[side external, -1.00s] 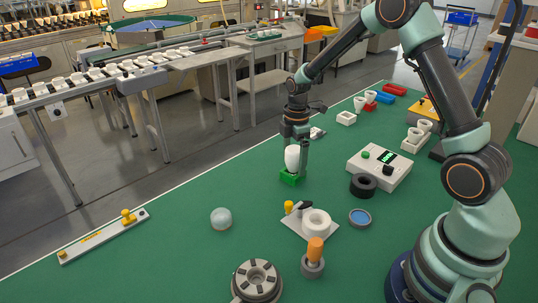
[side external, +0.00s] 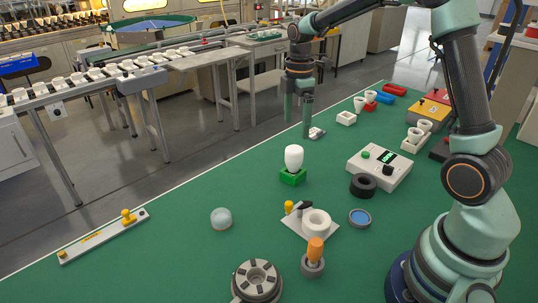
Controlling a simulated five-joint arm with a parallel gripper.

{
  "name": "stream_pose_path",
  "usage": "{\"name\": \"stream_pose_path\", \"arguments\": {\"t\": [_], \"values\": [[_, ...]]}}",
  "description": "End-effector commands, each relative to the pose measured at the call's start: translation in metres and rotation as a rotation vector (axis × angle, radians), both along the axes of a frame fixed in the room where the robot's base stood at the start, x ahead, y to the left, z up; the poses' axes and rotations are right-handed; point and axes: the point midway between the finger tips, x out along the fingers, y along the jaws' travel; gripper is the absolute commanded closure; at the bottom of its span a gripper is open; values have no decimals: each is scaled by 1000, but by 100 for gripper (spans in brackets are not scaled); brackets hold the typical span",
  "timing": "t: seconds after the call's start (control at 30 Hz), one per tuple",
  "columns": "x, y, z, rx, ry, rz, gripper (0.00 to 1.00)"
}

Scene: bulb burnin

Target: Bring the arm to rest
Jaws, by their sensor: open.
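My gripper (side external: 298,112) is open and empty, raised above the far left edge of the green table (side external: 180,275). Its two fingers point down and stand apart. A white bulb (side external: 294,157) stands upright in a green block (side external: 292,177) on the table. My gripper is above and beyond the bulb, clear of it.
A white box with a green display (side external: 385,160) and a black ring (side external: 363,185) stand to the right. A white fixture (side external: 312,223), an orange-handled tool (side external: 314,257), a grey round fixture (side external: 257,281) and a clear dome (side external: 221,218) are nearer.

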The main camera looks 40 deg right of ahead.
Motion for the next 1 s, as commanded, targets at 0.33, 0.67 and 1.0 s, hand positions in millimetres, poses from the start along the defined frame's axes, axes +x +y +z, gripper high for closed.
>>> {"name": "stream_pose_path", "arguments": {"t": [0.33, 0.67, 1.0], "values": [[0, 0, 2, 0, -1, -1, 1], [-28, 24, 47, -4, -114, -254, 1], [-93, 61, 89, 88, -301, -727, 1]]}}
